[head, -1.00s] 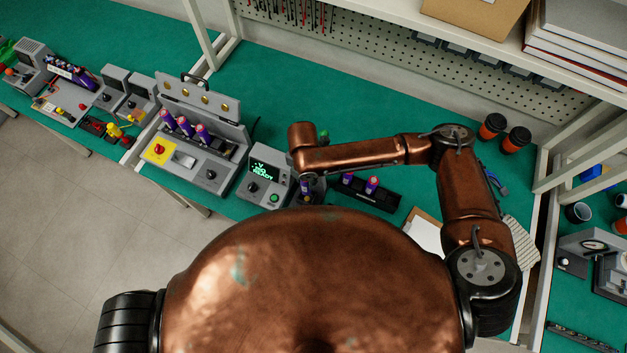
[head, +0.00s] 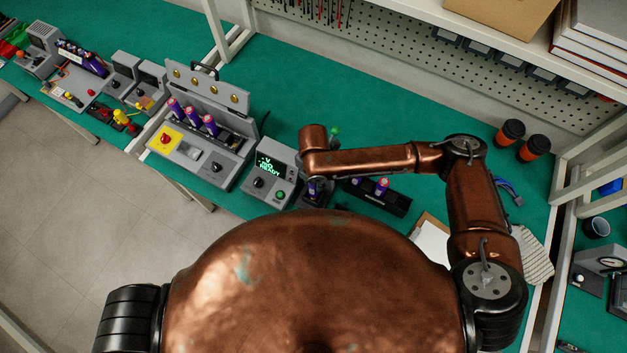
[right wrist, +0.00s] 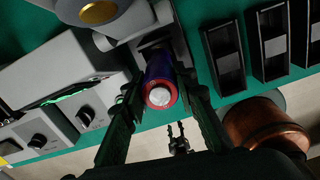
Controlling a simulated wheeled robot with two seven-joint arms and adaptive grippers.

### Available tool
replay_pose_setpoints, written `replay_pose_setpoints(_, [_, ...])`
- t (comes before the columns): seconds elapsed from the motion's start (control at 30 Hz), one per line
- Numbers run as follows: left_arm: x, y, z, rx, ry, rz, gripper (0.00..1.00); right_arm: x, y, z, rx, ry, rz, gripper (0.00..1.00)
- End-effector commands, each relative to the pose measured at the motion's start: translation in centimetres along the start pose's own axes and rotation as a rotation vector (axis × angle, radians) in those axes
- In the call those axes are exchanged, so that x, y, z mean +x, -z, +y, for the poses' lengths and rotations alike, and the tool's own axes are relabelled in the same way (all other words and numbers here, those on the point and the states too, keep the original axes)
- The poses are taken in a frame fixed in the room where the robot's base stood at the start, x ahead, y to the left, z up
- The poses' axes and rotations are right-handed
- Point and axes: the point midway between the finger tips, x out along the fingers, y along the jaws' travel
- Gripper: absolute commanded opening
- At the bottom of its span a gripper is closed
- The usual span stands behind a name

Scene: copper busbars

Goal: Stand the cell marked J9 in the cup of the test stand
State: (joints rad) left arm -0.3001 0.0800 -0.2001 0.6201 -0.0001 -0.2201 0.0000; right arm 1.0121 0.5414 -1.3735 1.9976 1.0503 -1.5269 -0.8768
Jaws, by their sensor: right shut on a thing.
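A purple cell (right wrist: 165,70) with a red ring and pale metal end stands between the two dark fingers of my right gripper (right wrist: 158,100) in the right wrist view. The gripper is shut on it. The cell's far end is at the dark holder of the grey test stand (head: 265,177); I cannot tell whether it is seated or let into the cup. The J9 mark is not readable. In the head view the cell (head: 313,187) shows below my right wrist. My left gripper (right wrist: 178,135) appears small in the right wrist view, its fingers apart and empty.
A black tray (head: 397,206) with purple cells lies right of the stand. A grey case (head: 225,175) with several purple cells stands left of it. Black slotted holders (right wrist: 228,55) show in the right wrist view. Green bench (head: 400,95) is clear behind my arm.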

Motion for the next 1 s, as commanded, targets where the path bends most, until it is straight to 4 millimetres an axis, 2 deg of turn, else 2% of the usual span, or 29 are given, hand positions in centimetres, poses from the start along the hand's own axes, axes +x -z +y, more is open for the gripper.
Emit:
replay_pose_setpoints(0.23, [1.0,-0.2,0.1,0.000,0.000,-0.002,0.40,2.3,0.0,0.0,0.000,0.000,0.000,0.00])
replay_pose_setpoints(1.0, [0.4,-0.1,0.0,0.000,0.000,-0.001,0.40,2.6,0.0,0.0,-0.001,-0.001,0.000,0.00])
